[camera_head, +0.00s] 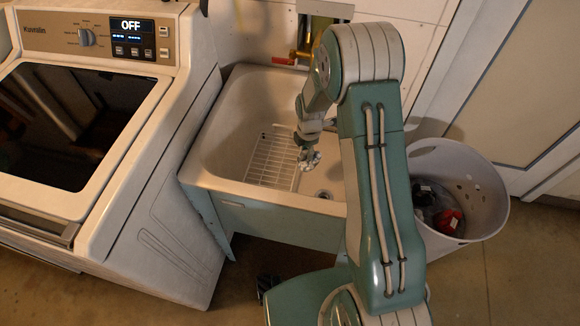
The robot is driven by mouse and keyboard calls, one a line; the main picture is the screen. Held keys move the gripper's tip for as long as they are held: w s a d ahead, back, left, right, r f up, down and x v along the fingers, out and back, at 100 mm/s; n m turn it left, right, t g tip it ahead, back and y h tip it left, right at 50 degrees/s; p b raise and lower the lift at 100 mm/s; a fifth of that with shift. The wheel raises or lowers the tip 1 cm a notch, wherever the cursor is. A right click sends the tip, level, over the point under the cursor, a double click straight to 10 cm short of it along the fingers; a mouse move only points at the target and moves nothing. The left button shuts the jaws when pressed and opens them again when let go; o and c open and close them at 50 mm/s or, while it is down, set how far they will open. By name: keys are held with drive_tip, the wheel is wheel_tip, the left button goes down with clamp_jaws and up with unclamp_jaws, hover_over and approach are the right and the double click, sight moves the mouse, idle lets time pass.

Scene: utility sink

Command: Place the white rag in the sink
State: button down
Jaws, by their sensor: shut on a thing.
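The utility sink (222,172) is a deep, pale basin with a white wire rack (268,160) on its floor and a drain at the front right. My gripper (308,158) is over the basin, at the right end of the rack. It is shut on a small, crumpled whitish thing, which looks like the white rag (310,160). I cannot tell whether the rag touches the rack or the sink floor. My arm hides the right part of the sink.
A washing machine (150,215) with a dark lid and a display reading OFF stands left of the sink. A white laundry basket (480,185) with dark and red items stands to the right. A tap with a red handle (282,60) is on the back wall.

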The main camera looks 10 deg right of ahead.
sight(309, 164)
drive_tip(key=s+f+n, duration=0.1)
drive_tip(key=f+n, duration=0.1)
drive_tip(key=s+f+n, duration=0.2)
drive_tip(key=shift+s+f+n, duration=0.15)
drive_tip(key=shift+f+n, duration=0.1)
drive_tip(key=shift+n, duration=0.05)
wheel_tip(309, 164, down, 10)
drive_tip(key=shift+r, duration=0.1)
idle(0.3)
drive_tip(key=shift+c, duration=2.3)
unclamp_jaws()
